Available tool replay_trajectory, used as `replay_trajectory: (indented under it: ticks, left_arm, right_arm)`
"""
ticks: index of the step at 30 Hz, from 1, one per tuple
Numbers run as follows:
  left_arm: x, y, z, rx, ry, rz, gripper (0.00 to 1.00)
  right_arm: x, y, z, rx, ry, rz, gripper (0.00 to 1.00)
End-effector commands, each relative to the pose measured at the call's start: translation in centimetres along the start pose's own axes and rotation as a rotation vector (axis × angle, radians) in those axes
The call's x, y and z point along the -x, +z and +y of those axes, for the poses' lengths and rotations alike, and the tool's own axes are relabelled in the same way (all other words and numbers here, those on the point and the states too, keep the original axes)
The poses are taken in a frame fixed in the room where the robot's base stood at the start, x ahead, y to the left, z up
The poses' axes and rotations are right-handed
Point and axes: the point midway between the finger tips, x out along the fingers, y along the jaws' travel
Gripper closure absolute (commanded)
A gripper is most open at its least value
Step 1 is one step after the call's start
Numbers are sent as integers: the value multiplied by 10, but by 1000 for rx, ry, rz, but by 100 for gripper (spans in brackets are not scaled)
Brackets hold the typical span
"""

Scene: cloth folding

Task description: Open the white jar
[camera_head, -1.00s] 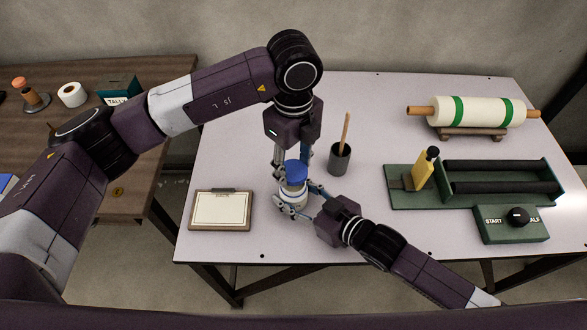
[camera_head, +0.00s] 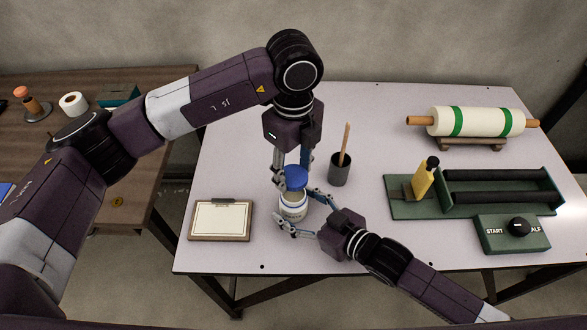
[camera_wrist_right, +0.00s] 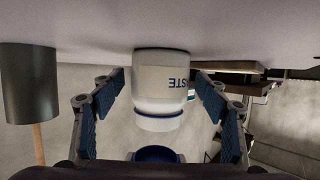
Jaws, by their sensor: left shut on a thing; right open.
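The white jar (camera_head: 292,207) stands upright on the pale table. It shows upside down in the right wrist view (camera_wrist_right: 163,85), with blue lettering and its rim bare. The blue lid (camera_head: 296,178) is apart from the jar, with a gap between them; it shows low in the right wrist view (camera_wrist_right: 160,155). My left gripper (camera_head: 291,172) comes from above and is shut on the lid, over the jar. My right gripper (camera_head: 295,212) is open around the jar's body, its pads standing clear on both sides in the right wrist view (camera_wrist_right: 160,100).
A grey cup (camera_head: 340,172) with a wooden stick stands close behind and right of the jar. A clipboard (camera_head: 220,220) lies to the left. A green rack (camera_head: 480,205), a control box (camera_head: 512,236) and a large roll (camera_head: 470,122) occupy the right side.

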Motion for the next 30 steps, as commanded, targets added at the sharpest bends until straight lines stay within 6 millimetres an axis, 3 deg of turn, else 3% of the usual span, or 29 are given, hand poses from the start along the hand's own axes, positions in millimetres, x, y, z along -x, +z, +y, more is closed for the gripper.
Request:
replay_trajectory:
  ticks: [9, 15, 21, 30]
  left_arm:
    - [0, 0, 0, 0, 0, 0, 86]
    - [0, 0, 0, 0, 0, 0, 86]
    - [0, 0, 0, 0, 0, 0, 86]
    - [0, 0, 0, -1, 0, 0, 86]
  right_arm:
    - [68, 2, 0, 0, -1, -5, 32]
    - [96, 1, 0, 0, 0, -3, 32]
    - [107, 0, 0, 1, -1, -1, 32]
    - [108, 0, 0, 1, -1, -1, 32]
